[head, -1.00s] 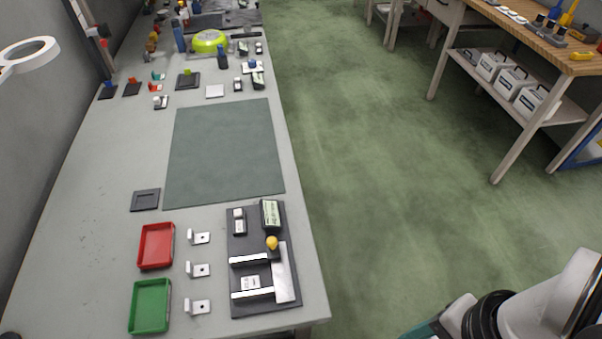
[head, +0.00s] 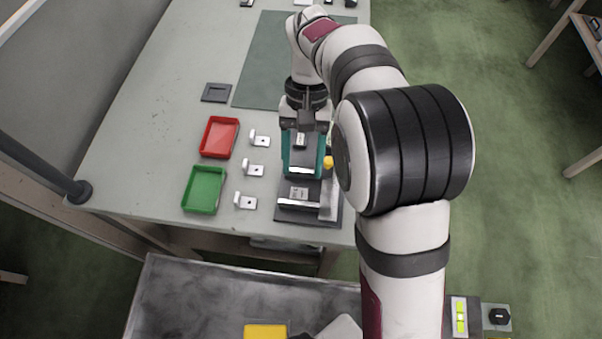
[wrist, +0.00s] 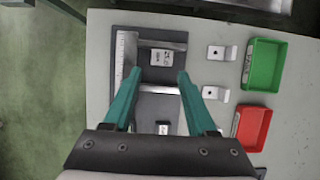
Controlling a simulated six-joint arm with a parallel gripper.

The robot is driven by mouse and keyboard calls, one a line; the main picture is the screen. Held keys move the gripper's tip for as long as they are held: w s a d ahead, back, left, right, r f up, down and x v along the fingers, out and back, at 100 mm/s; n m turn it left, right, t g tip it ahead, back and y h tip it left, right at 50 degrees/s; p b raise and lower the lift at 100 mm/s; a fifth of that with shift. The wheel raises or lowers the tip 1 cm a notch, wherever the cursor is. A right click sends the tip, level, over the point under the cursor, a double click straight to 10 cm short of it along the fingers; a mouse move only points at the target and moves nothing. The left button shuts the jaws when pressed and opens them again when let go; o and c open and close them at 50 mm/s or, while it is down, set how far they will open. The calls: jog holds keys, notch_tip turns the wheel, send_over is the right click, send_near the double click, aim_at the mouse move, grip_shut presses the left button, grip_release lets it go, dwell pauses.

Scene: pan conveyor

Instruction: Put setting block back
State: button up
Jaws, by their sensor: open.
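A dark fixture plate (head: 310,214) lies at the table's front right corner, with two light rails and a steel strip (wrist: 127,60) along one side. A small block with a white printed label (wrist: 161,57) lies between the rails; it also shows in the head view (head: 299,193). A second small labelled block (wrist: 163,128) sits further back on the plate, partly hidden by my gripper. I cannot tell for sure which one is the setting block. My gripper (wrist: 158,75) points down over the plate, its teal fingers apart and empty, near the rail behind the first block.
A yellow knob (head: 328,162) stands beside my gripper. Several metal brackets (head: 255,169) stand left of the plate, then a red tray (head: 220,137) and a green tray (head: 204,189). A dark square pad (head: 216,92) and a green mat (head: 262,60) lie behind.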

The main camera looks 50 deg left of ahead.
aim_at(299, 190)
jog(key=x, duration=0.6)
jog(key=shift+s, duration=0.2)
jog(key=shift+r, duration=0.1)
grip_shut()
